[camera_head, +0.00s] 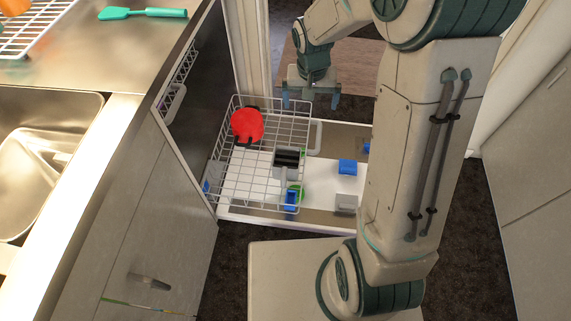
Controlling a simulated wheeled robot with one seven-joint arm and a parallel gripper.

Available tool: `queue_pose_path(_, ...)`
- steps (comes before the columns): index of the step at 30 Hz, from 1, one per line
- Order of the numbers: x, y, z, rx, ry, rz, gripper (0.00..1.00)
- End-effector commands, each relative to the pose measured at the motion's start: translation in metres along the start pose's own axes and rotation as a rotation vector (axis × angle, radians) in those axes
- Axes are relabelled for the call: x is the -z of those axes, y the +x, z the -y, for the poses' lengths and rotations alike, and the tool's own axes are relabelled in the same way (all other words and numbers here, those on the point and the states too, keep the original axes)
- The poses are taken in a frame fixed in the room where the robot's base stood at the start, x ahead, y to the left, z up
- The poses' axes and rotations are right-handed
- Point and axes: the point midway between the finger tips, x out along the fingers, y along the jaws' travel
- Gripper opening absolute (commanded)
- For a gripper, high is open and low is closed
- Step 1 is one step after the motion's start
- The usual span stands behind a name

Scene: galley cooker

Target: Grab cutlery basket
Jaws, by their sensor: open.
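The wire rack (262,205) is pulled out over the open, lowered door. A grey box with a dark top (287,160) is in the rack's right half, and it looks like the cutlery basket. A grey strip extends down from it. My gripper (310,103) points down beyond the rack's far right corner, behind the grey box in the picture. Its two blue-tipped fingers are spread with nothing visible between them. The gripper and box are apart.
A red item (247,125) is at the rack's far left, and a blue item (291,200) at its near right. A blue block (347,167) and a grey box (346,203) lie right of the rack. The counter with the sink (60,105) borders the left.

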Motion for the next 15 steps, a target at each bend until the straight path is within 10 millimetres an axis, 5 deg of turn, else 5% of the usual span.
queue_pose_path(1, 0.005, 0.049, 0.010, 0.001, 0.003, 0.018, 1.00)
queue_pose_path(6, 0.021, 0.150, 0.040, 0.011, 0.030, 0.057, 1.00)
queue_pose_path(12, 0.027, 0.237, 0.064, 0.024, 0.063, 0.089, 1.00)
queue_pose_path(15, 0.028, 0.260, 0.071, 0.028, 0.072, 0.098, 1.00)
